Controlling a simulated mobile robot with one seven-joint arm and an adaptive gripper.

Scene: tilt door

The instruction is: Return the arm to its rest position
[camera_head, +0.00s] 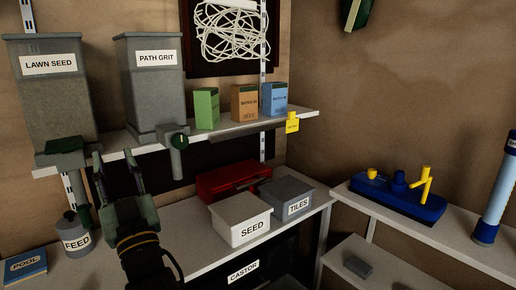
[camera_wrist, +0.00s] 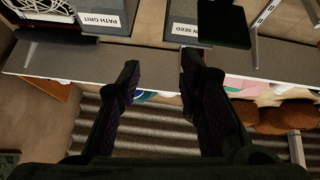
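My gripper (camera_head: 115,172) is in the left part of the head view, pointing up and away, in front of the shelf under the two grey hoppers. Its two dark fingers stand apart with nothing visible between them. In the wrist view my gripper (camera_wrist: 159,66) also shows open and empty, with the shelf edge beyond the fingertips. The LAWN SEED hopper (camera_head: 48,100) stands behind and left of my gripper, and the PATH GRIT hopper (camera_head: 152,90) behind and right. The wrist view shows their labels upside down. I cannot tell whether a fingertip touches the shelf.
The upper shelf (camera_head: 225,131) carries several small boxes. Below are a FEED jar (camera_head: 75,238), a white SEED box (camera_head: 240,222), a grey TILES box (camera_head: 290,200) and a red case (camera_head: 232,180). A blue tool (camera_head: 398,196) lies on the right-hand bench. The air between gripper and right bench looks clear.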

